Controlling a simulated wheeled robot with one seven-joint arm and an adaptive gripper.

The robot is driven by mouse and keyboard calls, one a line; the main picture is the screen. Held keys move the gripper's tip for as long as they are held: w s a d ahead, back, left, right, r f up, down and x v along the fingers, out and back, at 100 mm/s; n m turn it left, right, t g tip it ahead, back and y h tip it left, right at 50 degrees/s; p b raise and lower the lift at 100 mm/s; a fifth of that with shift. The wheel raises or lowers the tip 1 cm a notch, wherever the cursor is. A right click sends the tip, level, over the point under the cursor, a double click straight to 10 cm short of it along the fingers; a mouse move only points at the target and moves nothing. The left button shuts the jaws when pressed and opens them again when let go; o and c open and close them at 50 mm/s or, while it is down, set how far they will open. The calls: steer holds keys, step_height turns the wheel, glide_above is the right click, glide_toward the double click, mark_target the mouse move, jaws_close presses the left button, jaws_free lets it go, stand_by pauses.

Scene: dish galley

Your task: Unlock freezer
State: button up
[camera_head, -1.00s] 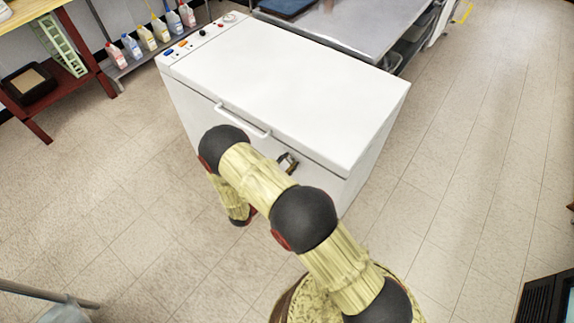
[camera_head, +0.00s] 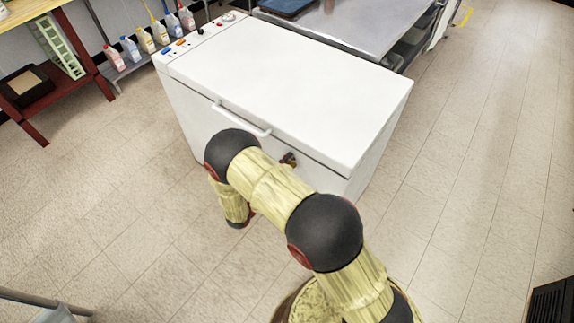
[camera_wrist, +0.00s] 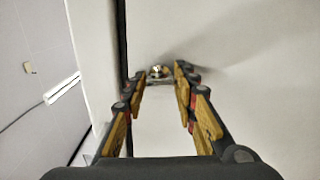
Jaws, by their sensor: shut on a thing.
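The white chest freezer (camera_head: 290,85) stands in front of me with its lid down. Its bar handle (camera_head: 242,119) runs along the front of the lid. In the wrist view, a small metallic lock piece (camera_wrist: 158,71) with a brass-coloured spot is at the freezer's pale front, beside the dark lid seam. My gripper (camera_wrist: 163,76) reaches to it, its fingers closed on the lock piece. In the head view my arm hides most of the gripper; a small brown and dark part (camera_head: 288,159) shows by the freezer front, and I cannot tell whether it is lock or finger.
Controls (camera_head: 183,42) sit on the freezer's left end. A metal table (camera_head: 360,25) stands behind it. Several bottles (camera_head: 145,40) stand on a shelf at the back left, near a red-legged bench (camera_head: 85,60). Open tiled floor (camera_head: 470,170) lies to the right and left.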

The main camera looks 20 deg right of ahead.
steer(key=shift+m+b, duration=0.3)
steer(key=shift+m, duration=0.4)
steer(key=o, duration=1.2)
steer(key=shift+c, duration=0.2)
steer(key=v, duration=1.2)
